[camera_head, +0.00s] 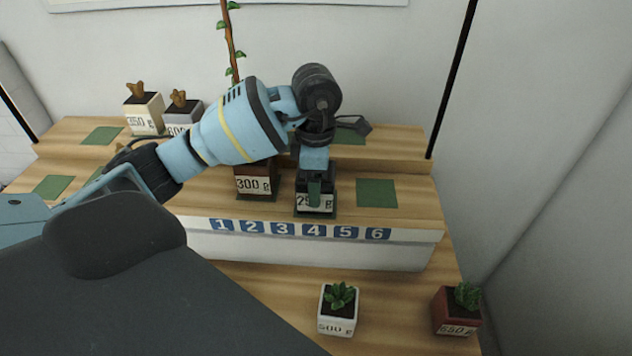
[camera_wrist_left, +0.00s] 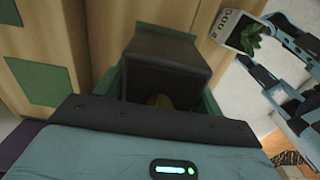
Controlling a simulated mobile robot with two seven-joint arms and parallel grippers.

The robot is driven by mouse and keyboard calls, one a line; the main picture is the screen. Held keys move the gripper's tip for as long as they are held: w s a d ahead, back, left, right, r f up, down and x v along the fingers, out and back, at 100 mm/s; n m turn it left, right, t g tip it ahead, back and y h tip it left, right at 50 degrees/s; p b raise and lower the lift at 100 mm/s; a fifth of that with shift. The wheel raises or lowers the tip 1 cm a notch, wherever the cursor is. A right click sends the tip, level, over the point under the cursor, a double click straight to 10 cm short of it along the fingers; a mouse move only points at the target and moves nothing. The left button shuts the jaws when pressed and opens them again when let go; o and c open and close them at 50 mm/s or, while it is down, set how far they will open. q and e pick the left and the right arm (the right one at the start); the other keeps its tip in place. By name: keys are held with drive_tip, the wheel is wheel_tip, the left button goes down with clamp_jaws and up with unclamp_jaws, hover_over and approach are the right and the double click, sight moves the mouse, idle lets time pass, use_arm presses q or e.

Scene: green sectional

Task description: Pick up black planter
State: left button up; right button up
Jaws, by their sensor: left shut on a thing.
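The black planter (camera_head: 316,201) has a white weight label that is partly hidden and stands at the front of the wooden shelf, over a green square. My left gripper (camera_head: 314,184) reaches down over it from above and is shut on it. In the left wrist view the black planter (camera_wrist_left: 165,65) fills the space in front of the gripper. The plant in it is mostly hidden by the gripper. I cannot tell whether its base is clear of the shelf.
A brown 300 g planter (camera_head: 256,181) stands close on the left. An empty green square (camera_head: 376,193) lies to the right. Pale (camera_head: 144,112) and grey (camera_head: 182,112) planters stand at the back left. White (camera_head: 338,311) and red (camera_head: 457,312) planters stand on the lower table.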

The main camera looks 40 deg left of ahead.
use_arm(q)
drive_tip(key=shift+r, duration=0.6)
wheel_tip(320, 180, up, 2)
drive_tip(key=shift+r, duration=0.2)
drive_tip(key=s+d, duration=0.2)
drive_tip(key=s, duration=0.5)
drive_tip(key=s+d+r, duration=0.1)
drive_tip(key=s+d, duration=0.1)
drive_tip(key=s, duration=0.6)
drive_tip(key=shift+s+d+r, duration=0.15)
drive_tip(key=shift+s+d, duration=0.05)
drive_tip(key=shift+d, duration=0.05)
